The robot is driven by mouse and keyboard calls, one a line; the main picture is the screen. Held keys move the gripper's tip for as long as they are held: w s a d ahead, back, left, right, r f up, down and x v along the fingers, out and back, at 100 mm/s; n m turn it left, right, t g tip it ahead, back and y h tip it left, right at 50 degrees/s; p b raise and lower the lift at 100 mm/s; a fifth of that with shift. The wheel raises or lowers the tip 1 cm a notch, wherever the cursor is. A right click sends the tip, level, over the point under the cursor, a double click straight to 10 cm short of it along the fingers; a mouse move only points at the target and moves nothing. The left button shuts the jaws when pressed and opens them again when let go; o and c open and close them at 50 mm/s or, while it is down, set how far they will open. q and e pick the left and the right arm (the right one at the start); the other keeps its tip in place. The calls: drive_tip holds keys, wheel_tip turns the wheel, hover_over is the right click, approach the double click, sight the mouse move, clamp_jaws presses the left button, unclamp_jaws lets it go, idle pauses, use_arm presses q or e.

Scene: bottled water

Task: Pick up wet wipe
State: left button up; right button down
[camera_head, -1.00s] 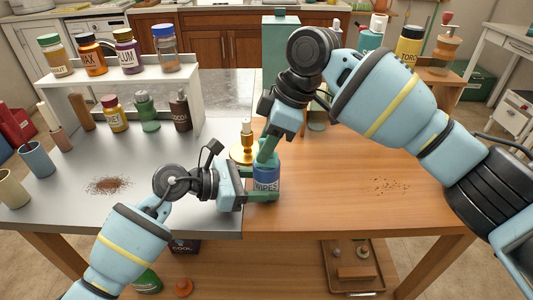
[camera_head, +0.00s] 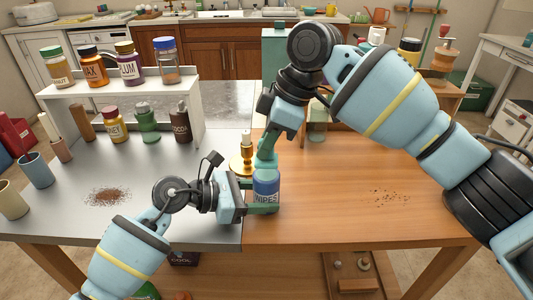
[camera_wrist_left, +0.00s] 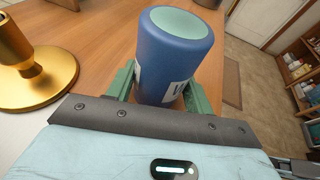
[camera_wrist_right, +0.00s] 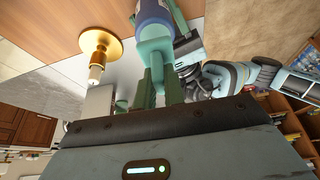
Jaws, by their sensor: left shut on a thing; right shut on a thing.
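The wipes canister (camera_head: 266,187) is a blue cylinder with a white WIPES label. It is upright by the seam between the grey and wooden tabletops. My left gripper (camera_head: 262,206) is shut on its lower body; the left wrist view shows the canister (camera_wrist_left: 172,60) and its flat pale-green end between the green fingers. My right gripper (camera_head: 267,155) points down from above and is shut on a teal-green piece at the canister's top. The right wrist view shows that piece (camera_wrist_right: 154,48) beside the blue body; I cannot tell whether it is lid or wipe.
A gold candlestick (camera_head: 240,163) stands close behind the canister. A white shelf (camera_head: 118,88) with several jars is at the left. Brown crumbs (camera_head: 107,196) lie on the grey top, with fewer crumbs (camera_head: 390,197) on the wood.

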wheel_tip(320, 180, up, 7)
drive_tip(key=shift+r, duration=0.2)
use_arm(q)
drive_tip(key=o, duration=1)
drive_tip(key=v, duration=1.2)
drive_tip(key=shift+s, duration=0.1)
use_arm(e)
drive_tip(key=shift+f, duration=0.1)
